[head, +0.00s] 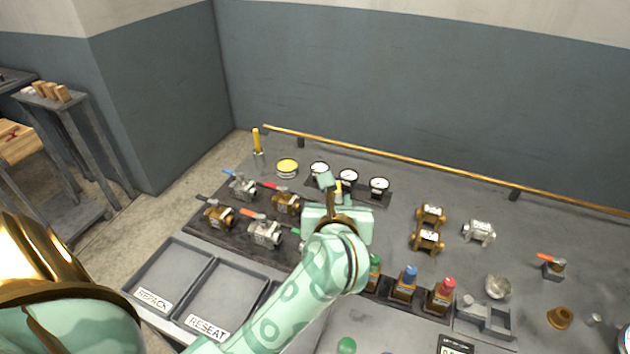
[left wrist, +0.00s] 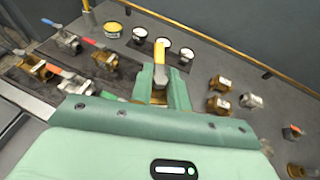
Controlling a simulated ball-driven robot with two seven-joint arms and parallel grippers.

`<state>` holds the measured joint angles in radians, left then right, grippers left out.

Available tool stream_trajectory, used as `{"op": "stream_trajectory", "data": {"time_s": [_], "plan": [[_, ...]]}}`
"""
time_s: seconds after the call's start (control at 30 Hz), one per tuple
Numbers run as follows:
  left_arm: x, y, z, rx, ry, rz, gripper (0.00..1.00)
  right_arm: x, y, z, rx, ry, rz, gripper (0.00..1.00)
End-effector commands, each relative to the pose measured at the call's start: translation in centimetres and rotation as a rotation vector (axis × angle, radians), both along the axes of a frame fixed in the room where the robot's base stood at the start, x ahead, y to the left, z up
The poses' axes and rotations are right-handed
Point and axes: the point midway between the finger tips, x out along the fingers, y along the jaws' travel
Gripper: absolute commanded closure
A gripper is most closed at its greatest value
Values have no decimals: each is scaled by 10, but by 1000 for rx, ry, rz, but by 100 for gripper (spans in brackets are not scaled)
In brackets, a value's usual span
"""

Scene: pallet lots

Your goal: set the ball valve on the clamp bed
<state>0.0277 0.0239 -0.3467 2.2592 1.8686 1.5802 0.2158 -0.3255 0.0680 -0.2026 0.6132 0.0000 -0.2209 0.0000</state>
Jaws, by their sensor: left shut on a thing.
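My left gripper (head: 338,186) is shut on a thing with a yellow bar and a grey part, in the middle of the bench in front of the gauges. In the left wrist view the yellow bar (left wrist: 160,50) stands out between the fingers. It looks like a ball valve's lever, but the fingers and palm hide most of the thing. Other ball valves stand to the left: one with a blue lever (head: 242,187), one with a red lever (head: 287,204), one with an orange lever (head: 264,233). I cannot make out the clamp bed for certain. My right gripper is not in view.
Three gauges (head: 348,176) and a yellow tin (head: 287,167) stand behind. Bottles with blue (head: 404,284) and red caps, a grey walled fixture (head: 470,318) and brass fittings (head: 428,240) are on the right.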

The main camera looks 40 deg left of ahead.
Motion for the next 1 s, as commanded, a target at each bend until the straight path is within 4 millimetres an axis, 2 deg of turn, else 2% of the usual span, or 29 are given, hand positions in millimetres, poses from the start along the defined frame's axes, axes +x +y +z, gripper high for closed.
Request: {"op": "stream_trajectory", "data": {"time_s": [0.23, 0.3, 0.4, 0.7, 0.83, 1.0], "plan": [[57, 41, -34, 7, -2, 3, 100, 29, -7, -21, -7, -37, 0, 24], [66, 48, -52, 6, 2, 2, 100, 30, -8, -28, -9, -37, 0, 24], [78, 55, -68, 6, 0, 1, 100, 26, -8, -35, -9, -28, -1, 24], [95, 68, -91, 4, -2, 1, 100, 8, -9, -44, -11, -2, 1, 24], [95, 67, -114, 3, 1, 0, 100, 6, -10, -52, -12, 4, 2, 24], [95, 67, -120, 2, -3, 0, 100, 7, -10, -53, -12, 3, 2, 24]]}}
